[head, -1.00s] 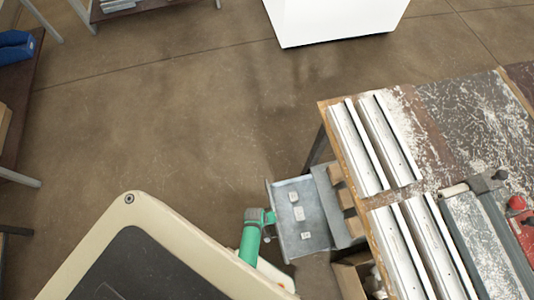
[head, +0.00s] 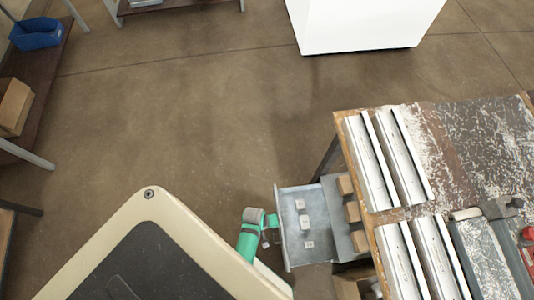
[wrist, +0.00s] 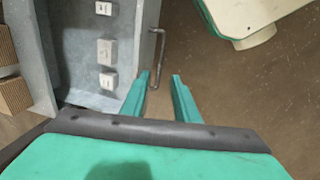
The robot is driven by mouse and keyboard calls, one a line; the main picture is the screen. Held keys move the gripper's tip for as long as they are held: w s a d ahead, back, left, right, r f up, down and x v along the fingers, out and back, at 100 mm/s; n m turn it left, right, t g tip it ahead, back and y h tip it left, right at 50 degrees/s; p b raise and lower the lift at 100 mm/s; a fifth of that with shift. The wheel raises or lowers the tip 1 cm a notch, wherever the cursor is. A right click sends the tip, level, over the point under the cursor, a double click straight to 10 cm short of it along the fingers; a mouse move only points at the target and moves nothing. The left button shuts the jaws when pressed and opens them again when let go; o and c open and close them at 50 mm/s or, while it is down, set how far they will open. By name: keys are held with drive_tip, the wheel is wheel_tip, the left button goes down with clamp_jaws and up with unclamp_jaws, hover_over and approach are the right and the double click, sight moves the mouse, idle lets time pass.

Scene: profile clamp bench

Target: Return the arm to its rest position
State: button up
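In the head view my green arm (head: 248,240) is folded low at the left side of the drawer (head: 291,219). The fingers are hard to make out there. The drawer is pulled out from the bench and holds small white blocks (head: 304,222), also seen in the wrist view (wrist: 108,51).
The bench (head: 450,150) with white profiles (head: 368,160) and a clamp (head: 500,207) stands at the right. A white cabinet (head: 365,25) is at the back. Shelving with a blue bin (head: 36,33) is at the left. The middle floor is clear.

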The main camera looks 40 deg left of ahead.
drive_tip(key=shift+s+a+r, duration=0.1)
drive_tip(key=shift+r, duration=0.4)
drive_tip(key=s+d+r+m+t, duration=0.1)
drive_tip(key=d+r+m+t, duration=0.2)
drive_tip(key=r, duration=1.1)
drive_tip(key=s+d+r+m+t+y, duration=0.1)
drive_tip(key=d+r+m+t, duration=0.2)
drive_tip(key=r, duration=1.1)
drive_tip(key=d+r+m+t, duration=0.3)
drive_tip(key=d+r+t, duration=0.3)
drive_tip(key=r, duration=0.9)
drive_tip(key=shift+s+d+m+t, duration=0.3)
drive_tip(key=shift+s+t, duration=0.1)
drive_tip(key=shift+t, duration=0.5)
